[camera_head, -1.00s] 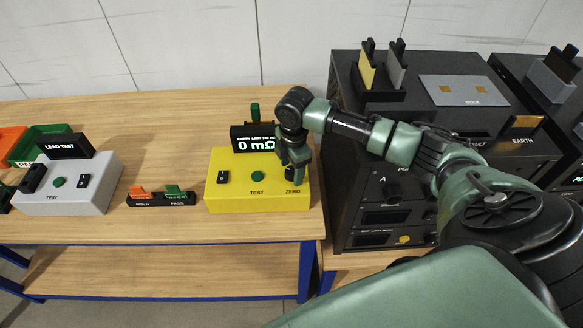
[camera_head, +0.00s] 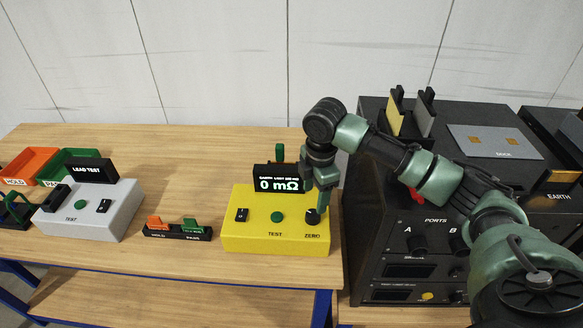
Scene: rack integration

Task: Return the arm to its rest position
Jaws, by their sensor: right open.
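My right arm comes in from the right, across the front of the black rack unit. My right gripper (camera_head: 318,205) is open and points down at the right end of the yellow tester (camera_head: 262,238), just above the black ZERO knob (camera_head: 312,218). I cannot tell whether the fingers touch the knob. Nothing shows between the fingers. The tester's display (camera_head: 277,180) reads 0 mΩ. My left gripper is not in view.
A grey lead tester (camera_head: 115,215) and a small holder (camera_head: 178,230) with orange and green clips stand to the left on the wooden table (camera_head: 190,160). Orange (camera_head: 28,163) and green (camera_head: 75,154) trays lie behind. The black rack unit (camera_head: 420,285) stands close on the right.

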